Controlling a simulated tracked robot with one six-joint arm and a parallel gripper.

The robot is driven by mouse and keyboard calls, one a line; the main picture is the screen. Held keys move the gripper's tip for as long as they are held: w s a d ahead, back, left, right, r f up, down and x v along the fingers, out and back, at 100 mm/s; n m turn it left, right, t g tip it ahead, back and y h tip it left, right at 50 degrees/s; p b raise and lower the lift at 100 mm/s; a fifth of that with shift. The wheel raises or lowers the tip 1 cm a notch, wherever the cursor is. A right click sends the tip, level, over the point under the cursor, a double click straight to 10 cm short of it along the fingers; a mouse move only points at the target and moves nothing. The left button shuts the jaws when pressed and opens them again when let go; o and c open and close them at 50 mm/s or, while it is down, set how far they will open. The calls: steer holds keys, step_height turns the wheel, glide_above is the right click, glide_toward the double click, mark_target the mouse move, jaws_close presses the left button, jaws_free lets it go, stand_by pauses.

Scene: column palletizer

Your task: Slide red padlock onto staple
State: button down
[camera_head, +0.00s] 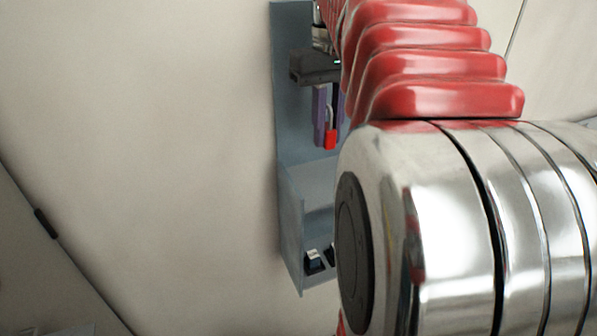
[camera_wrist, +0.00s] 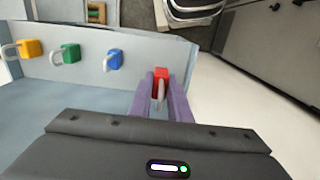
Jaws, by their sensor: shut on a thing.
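The red padlock (camera_head: 330,139) hangs low between the purple fingers of my gripper (camera_head: 328,132), its grey shackle pointing up toward the gripper body. In the wrist view my gripper (camera_wrist: 160,82) is shut on the padlock, and the red body (camera_wrist: 160,73) shows at the fingertips, with the shackle toward the camera. In the head view the gripper is in front of a blue-grey panel, above its lower shelf. I cannot make out the staple in either view; my arm hides part of the panel.
Yellow (camera_wrist: 30,48), green (camera_wrist: 70,53) and blue (camera_wrist: 115,59) padlocks are in a row along the blue-grey panel (camera_wrist: 85,72), left of the gripper. Small dark objects (camera_head: 313,262) are at the panel's bottom. Pale floor lies open to the right in the wrist view.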

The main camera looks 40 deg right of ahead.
mark_target(329, 106)
steer(key=shift+w, duration=0.1)
stand_by(0.3)
steer(key=shift+f, duration=2.85)
steer(key=shift+f, duration=1.9)
steer(key=shift+f, duration=0.15)
steer(key=c, duration=1.7)
jaws_free()
steer(key=shift+o, duration=0.2)
steer(key=r, duration=1.3)
steer(key=shift+s+a+r, duration=0.1)
steer(key=shift+s+r, duration=0.15)
steer(key=shift+r, duration=0.15)
